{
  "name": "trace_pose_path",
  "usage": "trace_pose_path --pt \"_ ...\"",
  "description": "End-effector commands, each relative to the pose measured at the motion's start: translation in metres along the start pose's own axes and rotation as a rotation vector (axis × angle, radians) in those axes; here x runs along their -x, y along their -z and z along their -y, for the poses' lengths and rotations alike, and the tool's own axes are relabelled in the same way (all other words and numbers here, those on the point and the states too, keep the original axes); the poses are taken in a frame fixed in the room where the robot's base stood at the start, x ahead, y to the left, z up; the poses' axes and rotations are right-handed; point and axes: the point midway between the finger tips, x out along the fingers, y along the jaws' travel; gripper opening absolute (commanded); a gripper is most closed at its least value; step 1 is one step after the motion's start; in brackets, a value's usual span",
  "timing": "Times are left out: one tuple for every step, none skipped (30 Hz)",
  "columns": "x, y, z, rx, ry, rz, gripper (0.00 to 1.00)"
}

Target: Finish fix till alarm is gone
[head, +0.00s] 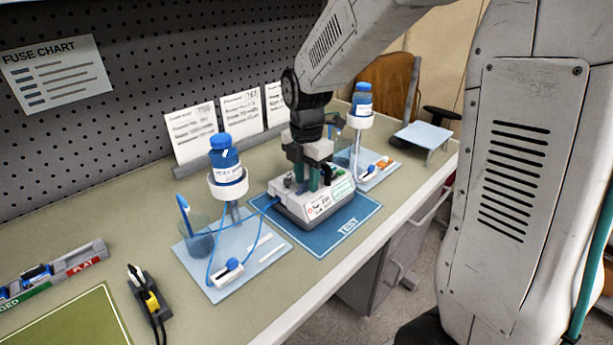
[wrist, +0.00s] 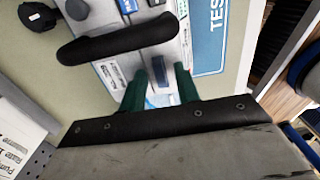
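The white infusion pump (head: 290,209) sits on the blue TEST mat (head: 348,229) in the middle of the bench. A blue tube runs from its left side. My gripper (head: 313,186) points down over the pump's top, partly hiding it. In the wrist view, its two green fingers (wrist: 160,88) stand apart, with a small dark-blue upright part (wrist: 159,70) of the pump visible in the gap. I cannot tell whether either finger touches it. A black handle bar (wrist: 118,40) crosses the pump close beyond the fingers. No alarm light can be made out.
A blue bottle on a stand (head: 224,160) is left of the pump; another bottle (head: 362,98) is behind right. A slotted rack (head: 82,257) and a black-and-yellow tool (head: 148,300) lie at left. Cards (head: 191,133) line the back.

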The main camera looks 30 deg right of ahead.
Motion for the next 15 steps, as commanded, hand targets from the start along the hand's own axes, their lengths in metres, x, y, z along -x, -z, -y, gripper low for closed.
trace_pose_path --pt "0.0001 0.0 0.0 0.0 0.0 0.0 0.32" --pt "0.0002 0.0 0.0001 0.0 0.0 0.0 0.32" --pt "0.0002 0.0 0.0001 0.0 0.0 0.0 0.23" --pt "0.0002 0.0001 0.0001 0.0 0.0 0.0 0.15" --pt "0.0003 0.0001 0.0001 0.0 0.0 0.0 0.07" --pt "0.0003 0.0 0.0001 0.0 0.0 0.0 0.0" --pt "0.0003 0.0 0.0001 0.0 0.0 0.0 0.0" --pt "0.0003 0.0 0.0001 0.0 0.0 0.0 0.0" --pt "0.0004 0.0 0.0001 0.0 0.0 0.0 0.0" --pt "0.0004 0.0 0.0001 0.0 0.0 0.0 0.0" --pt "0.0004 0.0001 0.0001 -0.001 0.0 0.0 0.0" --pt "0.0004 0.0001 0.0001 -0.002 0.0 0.0 0.0" --pt "0.0004 0.0001 0.0001 -0.004 0.0 0.0 0.0" --pt "0.0005 0.0001 0.0001 -0.007 0.0 0.0 0.0" --pt "0.0005 0.0001 0.0001 -0.013 0.0 0.0 0.0"
